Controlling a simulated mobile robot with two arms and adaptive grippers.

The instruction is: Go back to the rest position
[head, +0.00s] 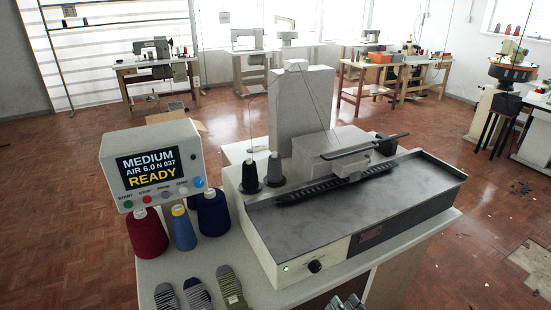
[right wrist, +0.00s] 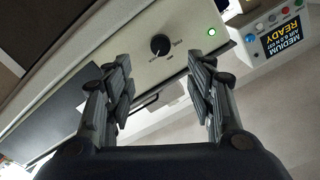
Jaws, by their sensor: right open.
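My right gripper (head: 348,302) shows only its fingertips at the bottom edge of the head view, in front of the buttonhole machine (head: 350,222). In the right wrist view my right gripper (right wrist: 160,95) is open and empty, its two fingers apart. Beyond them the machine's front panel (right wrist: 185,40) shows a black knob (right wrist: 160,45) and a lit green light (right wrist: 211,32). The fingers appear clear of the knob. The control box screen (head: 151,170) reads MEDIUM, AIR 6.0 N 037, READY. My left gripper is not in view.
Red, blue and dark blue thread cones (head: 147,232) stand below the control box. Several socks (head: 198,293) lie at the table's (head: 160,268) front left. Two dark cones (head: 250,176) stand on the machine. Open brick-coloured floor (head: 60,200) surrounds the station; other sewing tables (head: 158,68) stand behind.

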